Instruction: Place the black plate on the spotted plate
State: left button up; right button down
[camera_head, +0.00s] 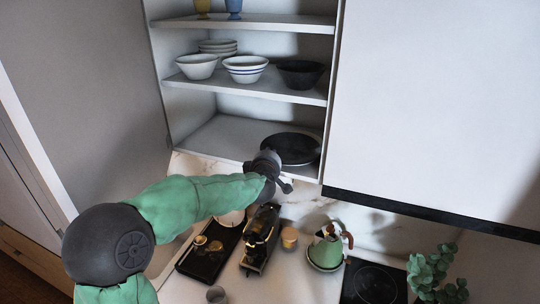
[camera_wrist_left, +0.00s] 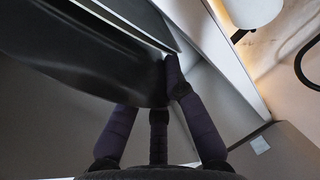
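The black plate (camera_head: 291,149) is a wide dark disc at the right of the open cupboard's bottom shelf. My left gripper (camera_head: 272,166) is at its front left rim. In the left wrist view the black plate (camera_wrist_left: 85,55) fills the upper left, and its rim lies between the fingers of my left gripper (camera_wrist_left: 165,95). One finger is on the near side, and the tips of the others are hidden behind the plate. The fingers look closed on the rim. I cannot make out a spotted plate in either view. My right gripper is not in view.
The bottom shelf (camera_head: 218,140) is bare left of the plate. Bowls, including a dark bowl (camera_head: 300,74), and stacked plates (camera_head: 218,46) fill the shelf above. A coffee machine (camera_head: 260,238), a black tray (camera_head: 208,250) and a green kettle (camera_head: 326,251) stand on the counter below.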

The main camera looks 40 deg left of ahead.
pick_arm(q)
jog(key=o, duration=0.4)
jog(key=shift+d+f, duration=0.1)
jog(key=shift+f, duration=0.25)
jog(key=shift+o, duration=0.2)
jog(key=shift+f, duration=0.1)
jog(key=shift+r, duration=0.25)
jog(key=v, duration=1.2)
jog(key=shift+r, duration=0.25)
jog(key=shift+f, duration=0.1)
